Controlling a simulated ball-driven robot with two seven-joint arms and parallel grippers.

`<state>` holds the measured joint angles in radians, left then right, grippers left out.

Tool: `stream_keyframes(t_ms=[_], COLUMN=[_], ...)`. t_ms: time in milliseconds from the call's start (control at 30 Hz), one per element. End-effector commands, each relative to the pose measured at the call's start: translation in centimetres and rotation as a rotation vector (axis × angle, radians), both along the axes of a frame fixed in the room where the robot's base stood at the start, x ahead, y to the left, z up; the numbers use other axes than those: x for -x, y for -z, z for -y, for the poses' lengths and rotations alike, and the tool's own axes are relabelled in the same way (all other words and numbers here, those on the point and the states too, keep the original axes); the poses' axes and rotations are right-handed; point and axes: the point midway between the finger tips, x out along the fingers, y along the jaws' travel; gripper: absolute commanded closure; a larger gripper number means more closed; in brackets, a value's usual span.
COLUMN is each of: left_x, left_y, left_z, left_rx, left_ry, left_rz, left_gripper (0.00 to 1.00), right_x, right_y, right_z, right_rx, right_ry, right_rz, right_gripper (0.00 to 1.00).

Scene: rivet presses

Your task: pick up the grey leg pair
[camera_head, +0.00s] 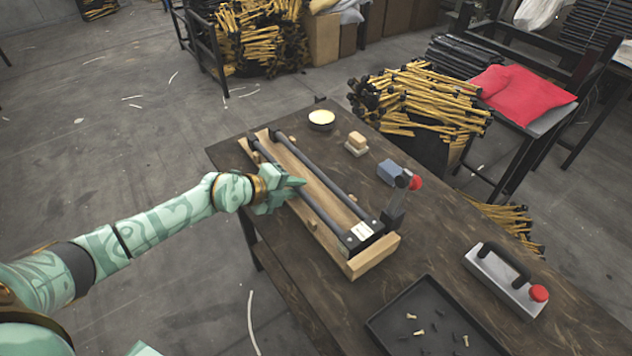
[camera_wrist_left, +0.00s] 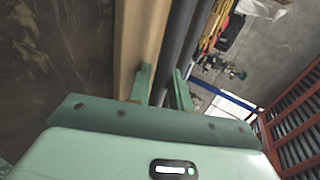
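The grey leg pair (camera_head: 326,190) is two long dark bars joined by a black end piece with a white label. It lies in a wooden cradle (camera_head: 374,257) on the table. My left gripper (camera_head: 303,183) reaches in from the left at the nearer bar, about midway along it. In the left wrist view the bar (camera_wrist_left: 178,42) runs between the two fingers of my left gripper (camera_wrist_left: 162,82), which sit close on both sides of it. The leg pair still rests in the cradle. My right gripper is not in view.
Yellow-handled bundles (camera_head: 425,100) stand behind.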

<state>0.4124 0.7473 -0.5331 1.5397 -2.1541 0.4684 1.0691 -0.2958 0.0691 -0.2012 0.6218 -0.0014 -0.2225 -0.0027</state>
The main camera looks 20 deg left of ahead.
Motion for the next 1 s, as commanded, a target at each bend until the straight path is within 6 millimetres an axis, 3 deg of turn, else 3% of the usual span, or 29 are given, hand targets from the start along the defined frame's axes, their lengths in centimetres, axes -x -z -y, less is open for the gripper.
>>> stream_keyframes(t_ms=[200,267,300,667,933,1000], left_x=[0.2,0.2,0.2,0.1,0.1,0.5], left_y=[0.2,0.2,0.2,-0.1,-3.9,-5.0], left_z=[0.2,0.2,0.2,0.1,0.2,1.0], left_rx=[0.002,0.002,0.001,0.0,0.001,0.005], left_ry=[0.002,0.002,0.002,0.001,0.001,0.004], left_rz=[-0.006,-0.006,-0.006,-0.004,0.003,0.003], left_gripper=[0.8,0.97,1.0,1.0,1.0,1.0], right_x=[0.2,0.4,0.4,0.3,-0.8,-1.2], right_y=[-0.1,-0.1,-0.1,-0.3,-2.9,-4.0], right_z=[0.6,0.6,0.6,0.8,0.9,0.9], right_rx=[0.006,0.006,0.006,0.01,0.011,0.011], right_ry=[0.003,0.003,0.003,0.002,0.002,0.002], right_rz=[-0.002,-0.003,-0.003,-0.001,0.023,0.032], right_gripper=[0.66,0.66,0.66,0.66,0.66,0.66])
